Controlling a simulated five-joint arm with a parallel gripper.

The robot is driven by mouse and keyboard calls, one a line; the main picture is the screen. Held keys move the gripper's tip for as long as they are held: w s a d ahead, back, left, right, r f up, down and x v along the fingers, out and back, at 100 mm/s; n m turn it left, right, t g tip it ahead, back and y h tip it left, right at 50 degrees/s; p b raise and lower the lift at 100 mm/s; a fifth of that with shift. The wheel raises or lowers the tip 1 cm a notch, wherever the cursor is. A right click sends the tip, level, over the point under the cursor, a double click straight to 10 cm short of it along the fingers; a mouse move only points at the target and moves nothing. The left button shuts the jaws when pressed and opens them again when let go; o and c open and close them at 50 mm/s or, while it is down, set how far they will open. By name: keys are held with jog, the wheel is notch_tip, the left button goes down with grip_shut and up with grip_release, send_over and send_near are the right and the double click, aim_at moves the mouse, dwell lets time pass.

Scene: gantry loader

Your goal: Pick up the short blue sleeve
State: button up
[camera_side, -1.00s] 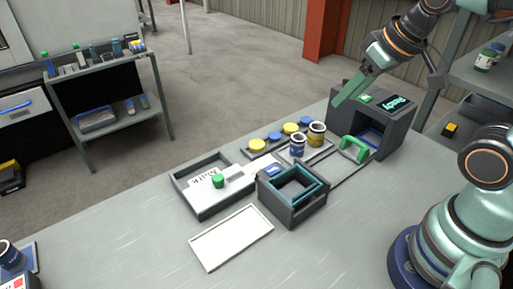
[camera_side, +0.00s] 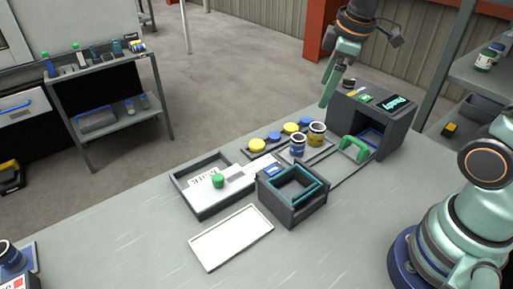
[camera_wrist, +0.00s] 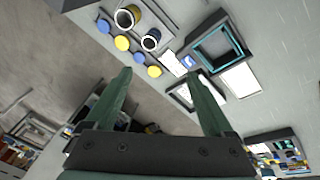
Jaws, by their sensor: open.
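A short blue sleeve (camera_side: 298,149) with a pale rim stands upright on a small tray (camera_side: 322,156) in the side view. It also shows in the wrist view (camera_wrist: 151,42), ahead of the fingers. A yellow sleeve (camera_side: 317,139) stands right beside it, at its right in the side view; it is at the upper left in the wrist view (camera_wrist: 124,19). My gripper (camera_side: 326,101) is above and behind the sleeves in the side view, apart from them. In the wrist view its green fingers (camera_wrist: 168,77) are spread with nothing between them.
Yellow and blue discs (camera_side: 291,128) lie in a row behind the sleeves. A dark machine (camera_side: 388,128) with a green handle (camera_side: 353,149) stands to the right. An open square box (camera_side: 290,205) and a white plate (camera_side: 230,238) are in front. Another blue cup (camera_side: 11,257) is at far left.

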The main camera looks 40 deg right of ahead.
aim_at(297, 145)
jog(key=w+d+f+n+g, duration=0.2)
jog(key=w+f+n+g, duration=0.1)
jog(key=w+f+n, duration=0.6)
jog(key=shift+n, duration=0.6)
jog(key=f, duration=0.8)
jog(key=s+f, duration=0.1)
jog(key=f, duration=0.3)
jog(key=shift+f, duration=0.2)
grip_shut()
